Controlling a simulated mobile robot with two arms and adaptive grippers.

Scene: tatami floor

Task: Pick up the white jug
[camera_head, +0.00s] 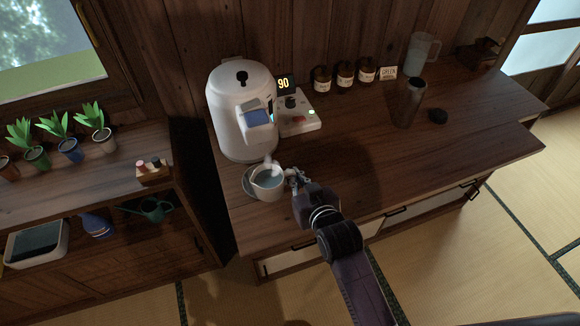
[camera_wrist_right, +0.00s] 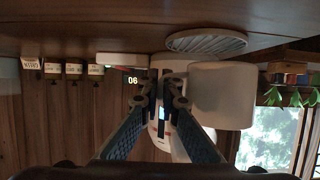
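The white jug (camera_head: 268,184) holds clear liquid and is upright in front of the white dispenser. In the wrist view, which is upside down, the jug (camera_wrist_right: 222,96) appears slightly apart from the round ribbed tray (camera_wrist_right: 207,43), so it looks lifted a little. The tray's rim (camera_head: 247,183) shows to the jug's left in the head view. My right gripper (camera_head: 294,180) is at the jug's right side. In the wrist view its fingertips (camera_wrist_right: 165,98) are close together at the jug's handle side; the handle is mostly hidden behind them. My left gripper is not in view.
The white dispenser (camera_head: 240,120) stands behind the jug, with a control panel (camera_head: 298,122) reading 90. Several dark jars (camera_head: 345,74), a clear pitcher (camera_head: 421,52) and a dark tumbler (camera_head: 409,102) stand further right. The counter (camera_head: 350,170) is clear right of my gripper.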

